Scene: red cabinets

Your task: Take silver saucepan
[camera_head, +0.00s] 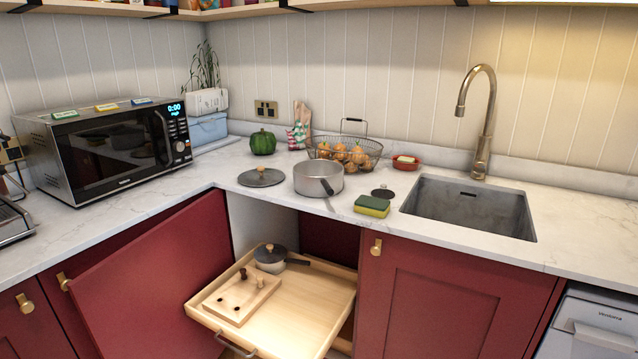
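A silver saucepan (318,178) stands upright on the white countertop near the corner, without a lid on it. Its handle points toward the counter's front edge. A dark round lid with a knob (261,177) lies on the counter just left of it. A second, smaller pan (270,257) with a dark lid and dark handle sits in the pulled-out wooden drawer (318,310) below. Neither of my grippers shows in the head view.
A yellow-green sponge (372,206) and small dark disc (383,193) lie right of the saucepan, before the sink (470,207). A wire basket (345,152) stands behind. A microwave (108,147) is left. The red cabinet door (155,285) stands open below.

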